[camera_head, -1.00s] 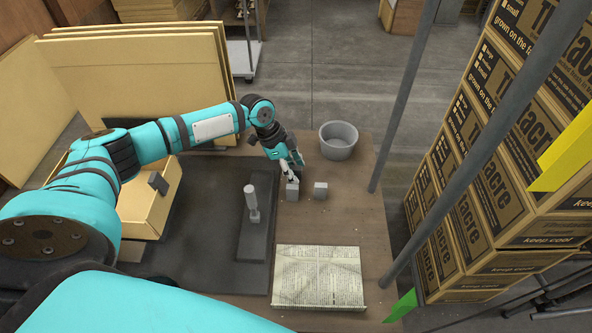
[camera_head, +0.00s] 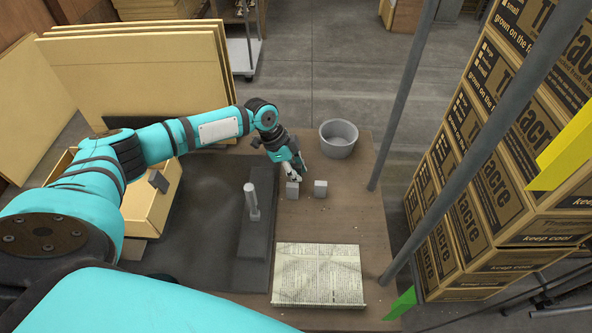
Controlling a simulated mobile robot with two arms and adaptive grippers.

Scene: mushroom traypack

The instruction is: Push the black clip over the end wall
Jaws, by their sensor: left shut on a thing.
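A small dark clip (camera_head: 158,181) sits on the right wall of the open yellow carton (camera_head: 143,212) at the left. The two blocks look apart. Part of the carton is hidden behind my left arm. My right gripper is not in view.
A grey bucket (camera_head: 338,138) stands behind the blocks. A printed paper pad (camera_head: 318,275) lies at the front. A dark bar with an upright handle (camera_head: 252,203) lies on the dark mat (camera_head: 205,225). Grey posts and stacked boxes (camera_head: 500,190) stand right.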

